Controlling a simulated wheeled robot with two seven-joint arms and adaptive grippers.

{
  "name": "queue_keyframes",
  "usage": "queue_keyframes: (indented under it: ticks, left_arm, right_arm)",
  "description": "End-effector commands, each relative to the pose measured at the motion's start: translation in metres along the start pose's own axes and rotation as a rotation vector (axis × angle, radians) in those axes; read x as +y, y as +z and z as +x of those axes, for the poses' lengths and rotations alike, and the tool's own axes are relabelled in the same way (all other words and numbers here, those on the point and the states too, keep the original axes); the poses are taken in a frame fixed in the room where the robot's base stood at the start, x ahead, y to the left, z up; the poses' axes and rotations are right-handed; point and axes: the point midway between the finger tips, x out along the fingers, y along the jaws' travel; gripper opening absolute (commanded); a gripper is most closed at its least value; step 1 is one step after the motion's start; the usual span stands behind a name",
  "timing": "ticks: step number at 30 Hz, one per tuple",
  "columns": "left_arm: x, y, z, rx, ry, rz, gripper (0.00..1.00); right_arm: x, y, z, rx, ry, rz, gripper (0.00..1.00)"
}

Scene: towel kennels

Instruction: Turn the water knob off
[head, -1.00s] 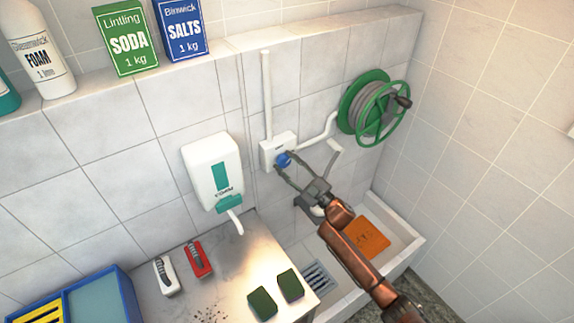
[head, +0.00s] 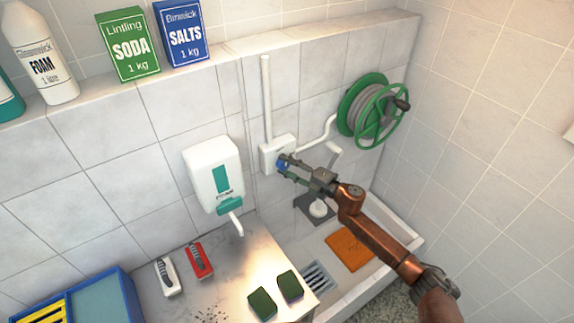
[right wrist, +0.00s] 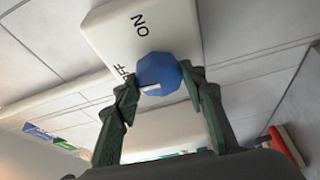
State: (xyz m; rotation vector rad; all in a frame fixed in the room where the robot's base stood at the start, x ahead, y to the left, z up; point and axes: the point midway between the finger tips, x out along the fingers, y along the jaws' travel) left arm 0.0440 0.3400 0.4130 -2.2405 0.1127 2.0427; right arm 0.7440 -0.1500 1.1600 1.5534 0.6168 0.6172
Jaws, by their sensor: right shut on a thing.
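The blue water knob (head: 282,164) is on the front of a white valve box (head: 270,155) on the tiled wall. In the right wrist view the knob (right wrist: 160,70) is faceted, with a short white mark at its lower left. The box (right wrist: 170,25) there reads ON above the knob and OFF to its left, partly covered by a finger. My right gripper (head: 286,170) is shut on the knob, one finger on each side. I cannot tell exactly which label the mark points to. My left gripper is in neither view.
A green hose reel (head: 375,112) is right of the box, joined by a white pipe. A soap dispenser (head: 212,175) hangs to the left. Below are a sink (head: 400,245) with an orange cloth (head: 349,248) and a counter holding green sponges (head: 262,304) and brushes.

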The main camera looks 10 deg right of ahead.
Motion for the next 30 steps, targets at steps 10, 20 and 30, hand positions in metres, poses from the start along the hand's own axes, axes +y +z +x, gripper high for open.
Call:
queue_keyframes:
  ticks: [10, 20, 30]
  left_arm:
    - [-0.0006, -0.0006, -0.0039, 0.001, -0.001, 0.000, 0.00]
    - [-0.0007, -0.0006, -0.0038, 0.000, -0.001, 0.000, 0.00]
    - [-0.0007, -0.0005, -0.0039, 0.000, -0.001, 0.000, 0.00]
  right_arm:
    - [0.0003, 0.0003, 0.0000, -0.001, -0.031, -0.075, 0.14]
    - [-0.0003, 0.0001, 0.0001, 0.000, -0.033, -0.081, 0.14]
    - [-0.0003, 0.0000, 0.0001, 0.000, -0.033, -0.079, 0.55]
